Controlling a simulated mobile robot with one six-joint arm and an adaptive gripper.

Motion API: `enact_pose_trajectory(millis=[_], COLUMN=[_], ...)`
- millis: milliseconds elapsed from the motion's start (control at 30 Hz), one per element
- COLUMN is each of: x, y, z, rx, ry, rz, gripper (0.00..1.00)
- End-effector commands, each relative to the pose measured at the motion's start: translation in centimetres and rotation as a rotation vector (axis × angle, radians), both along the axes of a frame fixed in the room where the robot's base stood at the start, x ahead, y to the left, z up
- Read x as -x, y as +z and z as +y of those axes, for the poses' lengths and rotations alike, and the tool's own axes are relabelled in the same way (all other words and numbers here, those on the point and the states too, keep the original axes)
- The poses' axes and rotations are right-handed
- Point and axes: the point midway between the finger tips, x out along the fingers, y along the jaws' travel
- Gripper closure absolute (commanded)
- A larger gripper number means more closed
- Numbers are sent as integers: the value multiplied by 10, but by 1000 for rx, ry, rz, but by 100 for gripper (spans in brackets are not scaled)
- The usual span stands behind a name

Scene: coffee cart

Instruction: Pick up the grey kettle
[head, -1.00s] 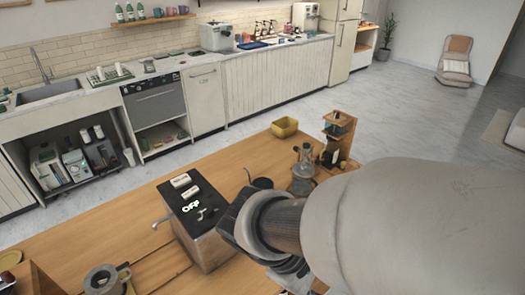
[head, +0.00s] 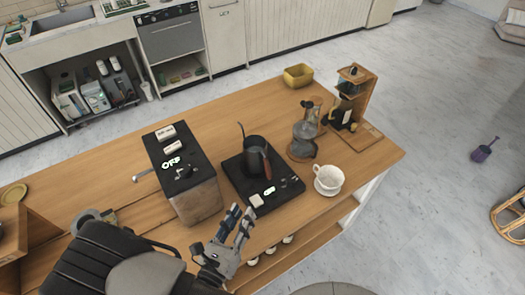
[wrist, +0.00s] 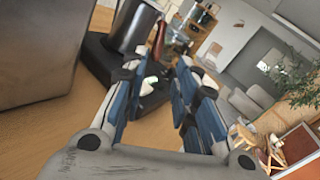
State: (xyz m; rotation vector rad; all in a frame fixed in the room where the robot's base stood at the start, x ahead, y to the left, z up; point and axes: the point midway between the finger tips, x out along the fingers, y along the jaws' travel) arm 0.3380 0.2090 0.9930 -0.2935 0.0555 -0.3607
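The grey kettle (head: 254,151) stands upright on a black heating base (head: 288,183) on the wooden counter. It has a thin spout toward the back left and a brown handle (head: 266,164) on the front right side. My gripper (head: 238,224) is open and empty at the counter's front, in front of the kettle and apart from it. In the wrist view, my gripper (wrist: 163,70) has its two blue-padded fingers spread. There the kettle (wrist: 131,28) is beyond the left finger, its top cut off by the frame edge and its handle partly in view.
A glass carafe (head: 304,136) is behind right, and a white cup on a saucer (head: 328,178) is right. A wooden stand (head: 353,95) and yellow bowl (head: 298,75) are farther back.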

Motion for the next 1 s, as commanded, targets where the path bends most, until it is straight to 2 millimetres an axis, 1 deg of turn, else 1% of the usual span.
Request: enact_pose_trajectory(millis=[67,167,500,633,867,1000], x=[-5,-20,-89,-106,-120,-140], y=[-2,-3,-2,-2,-2,-1], z=[-1,-8,-34,-39,-45,-56], rx=[8,7,4,4,5,3], ry=[10,6,3,5,6,3], rz=[0,1,-1,0,0,-1], gripper=[73,73,73,73,73,73])
